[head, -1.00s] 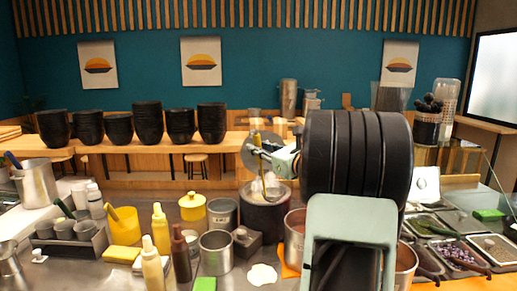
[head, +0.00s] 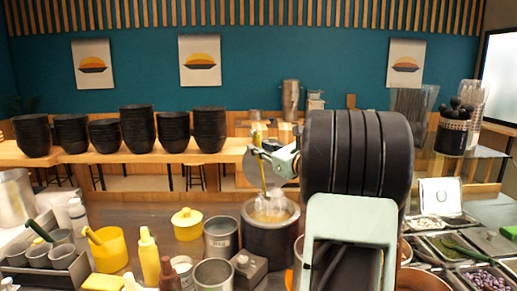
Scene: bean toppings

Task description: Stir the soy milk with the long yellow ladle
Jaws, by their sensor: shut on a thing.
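The long yellow ladle (head: 263,177) stands nearly upright in the middle of the head view. My gripper (head: 262,155) is shut on the upper part of its handle. The ladle's lower end reaches down into a dark round pot (head: 270,242) on the counter. Its bowl is hidden inside the pot. Pale yellowish liquid, likely the soy milk (head: 270,214), shows at the pot's mouth, with whitish haze over it. My arm hides the area right of the pot.
A grey can (head: 221,238), a metal pot (head: 213,275) and a small dark box (head: 249,268) stand close to the pot's left. A yellow lidded pot (head: 187,224) and bottles stand farther left. Topping trays (head: 455,250) lie at right.

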